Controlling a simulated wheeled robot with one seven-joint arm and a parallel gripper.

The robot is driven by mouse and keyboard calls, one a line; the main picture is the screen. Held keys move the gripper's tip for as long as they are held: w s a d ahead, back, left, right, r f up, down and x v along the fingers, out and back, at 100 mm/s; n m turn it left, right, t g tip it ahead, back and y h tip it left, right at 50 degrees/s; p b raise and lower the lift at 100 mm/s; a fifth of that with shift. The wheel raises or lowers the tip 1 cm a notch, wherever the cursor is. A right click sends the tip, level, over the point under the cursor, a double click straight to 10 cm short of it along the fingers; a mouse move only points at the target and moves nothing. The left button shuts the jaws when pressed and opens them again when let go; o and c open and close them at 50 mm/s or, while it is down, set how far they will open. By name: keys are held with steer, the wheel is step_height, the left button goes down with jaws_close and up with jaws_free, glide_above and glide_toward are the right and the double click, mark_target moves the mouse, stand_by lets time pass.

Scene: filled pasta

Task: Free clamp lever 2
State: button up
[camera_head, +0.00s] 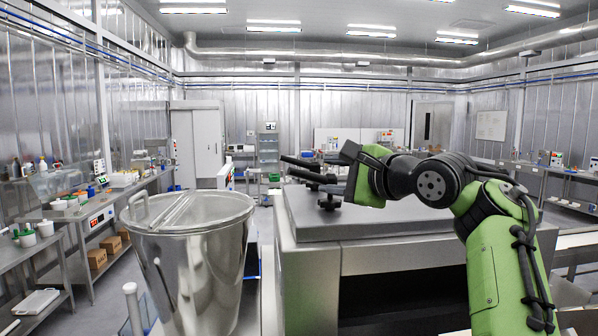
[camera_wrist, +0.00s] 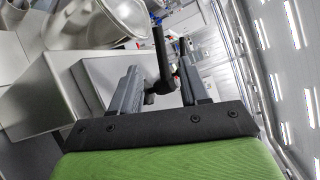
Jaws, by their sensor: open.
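A black clamp lever (camera_wrist: 158,55) with a round hub at its lower end shows in the wrist view. I see no number on it, so I cannot tell from a label that it is lever 2. My gripper (camera_wrist: 156,56) is open, with one grey finger on each side of the lever. The lever's far end reaches past the fingertips. I cannot tell whether either finger touches it. In the head view, my gripper (camera_head: 312,175) is above the grey flat top of a metal machine (camera_head: 420,222), where its dark fingers and the lever are hard to tell apart.
A large steel pot (camera_head: 195,265) with a handled lid stands at the left of the machine; it also shows in the wrist view (camera_wrist: 88,22). A side bench (camera_head: 85,215) with lab items runs along the left wall. Open floor lies between bench and pot.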

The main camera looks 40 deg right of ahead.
mark_target(306, 175)
steer(key=w+p, duration=0.1)
steer(key=w, duration=0.3)
steer(key=w+d+f+p, duration=0.1)
steer(key=w, duration=0.2)
steer(key=w+p, duration=0.1)
steer(key=w, duration=0.3)
steer(key=shift+w+d+f, duration=0.2)
steer(key=shift+w+d, duration=0.05)
steer(key=shift+w, duration=0.05)
steer(key=shift+w+d+f, duration=0.2)
steer(key=shift+w+f, duration=0.05)
steer(key=shift+w, duration=0.1)
steer(key=shift+s+a, duration=0.1)
steer(key=shift+s, duration=0.05)
jaws_close()
